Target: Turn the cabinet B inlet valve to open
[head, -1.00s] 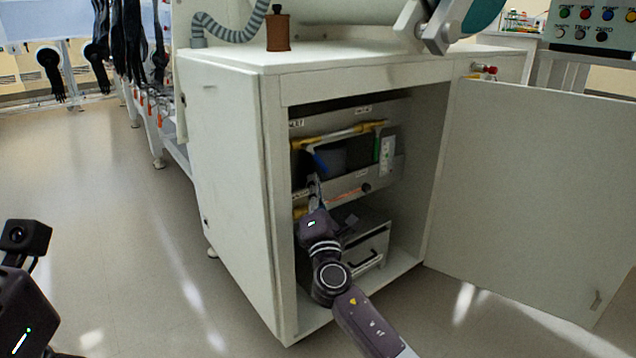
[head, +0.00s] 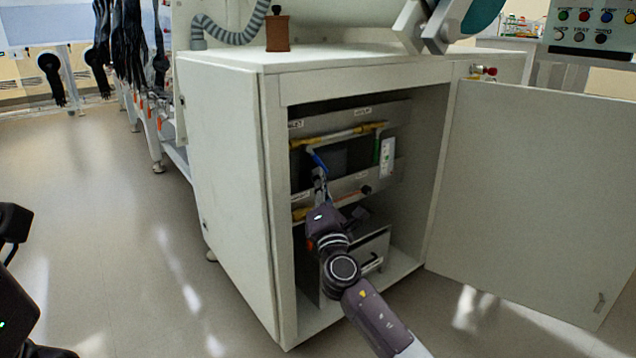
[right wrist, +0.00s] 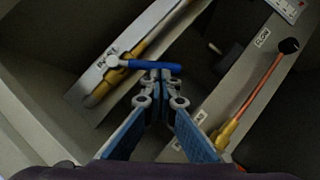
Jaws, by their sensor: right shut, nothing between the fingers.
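The inlet valve has a blue lever (right wrist: 150,65) on a brass-ended pipe (right wrist: 105,86) in the right wrist view. The lever points away from the pipe at an angle, not along it. In the head view the blue lever (head: 318,161) shows at the left inside the open cabinet. My right gripper (right wrist: 158,80) is shut and empty, its fingertips right beside the lever. I cannot tell whether they touch it. In the head view my right gripper (head: 319,179) reaches into the cabinet just below the lever. Only dark parts of my left arm show at the left edge; its fingers are not visible.
The cabinet door (head: 540,190) stands wide open at the right. The cabinet's left wall (head: 277,220) is close to my right arm. A lower panel holds a copper-coloured rod with a black knob (right wrist: 289,46). A grey box (head: 372,250) stands below.

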